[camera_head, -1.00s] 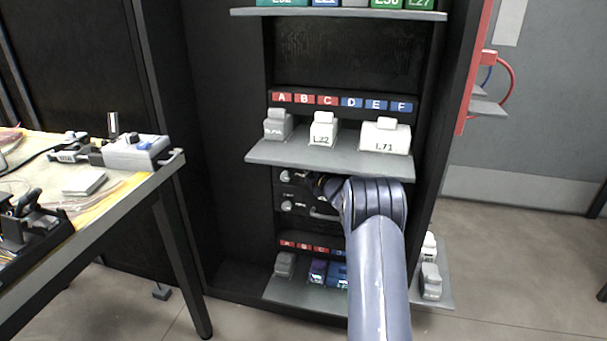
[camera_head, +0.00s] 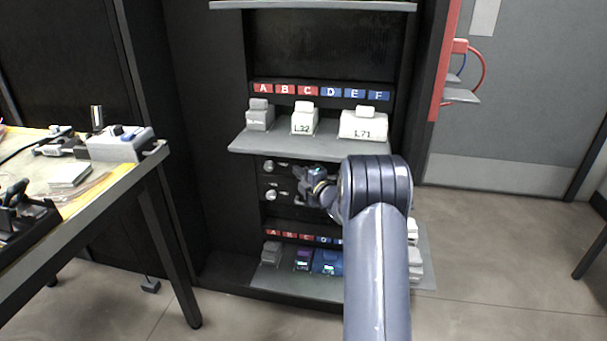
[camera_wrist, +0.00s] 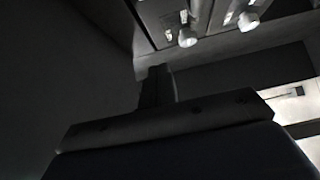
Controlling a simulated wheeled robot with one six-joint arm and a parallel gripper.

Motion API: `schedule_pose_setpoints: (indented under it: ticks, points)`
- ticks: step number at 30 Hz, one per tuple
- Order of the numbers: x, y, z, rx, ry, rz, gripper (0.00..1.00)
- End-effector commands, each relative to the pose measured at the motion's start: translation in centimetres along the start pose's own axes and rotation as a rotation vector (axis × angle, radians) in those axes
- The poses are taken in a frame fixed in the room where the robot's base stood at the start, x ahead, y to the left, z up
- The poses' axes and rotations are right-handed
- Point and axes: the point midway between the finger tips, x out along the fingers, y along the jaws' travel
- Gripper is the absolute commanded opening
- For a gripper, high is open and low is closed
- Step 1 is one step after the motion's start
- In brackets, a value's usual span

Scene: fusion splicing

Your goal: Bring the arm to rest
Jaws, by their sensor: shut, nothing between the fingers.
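My arm reaches forward from the lower right of the head view and ends in front of the rack. My gripper (camera_head: 312,177) is partly hidden behind the arm's rounded joint and sits before the dark panel with knobs, below the middle shelf. In the dim wrist view, my gripper (camera_wrist: 157,85) shows its fingers together as one dark narrow shape, with nothing held. Two round light knobs show beyond it in that view.
The middle shelf (camera_head: 330,149) bears a grey block and white blocks marked L32 and L71. A lower shelf (camera_head: 290,284) holds several small modules. A workbench (camera_head: 110,186) with splicing gear stands at the left. Open floor lies at the right, before a grey door (camera_head: 520,90).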

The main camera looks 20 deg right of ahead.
Motion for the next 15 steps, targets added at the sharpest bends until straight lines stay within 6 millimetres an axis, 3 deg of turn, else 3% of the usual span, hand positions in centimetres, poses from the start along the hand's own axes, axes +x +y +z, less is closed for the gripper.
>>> schedule_pose_setpoints:
  ticks: [6, 15]
  points:
    - [-1.8, 0.0, 0.0, 0.000, 0.000, 0.000, 0.00]
    - [-2.0, 0.0, 0.0, 0.000, 0.001, 0.000, 0.00]
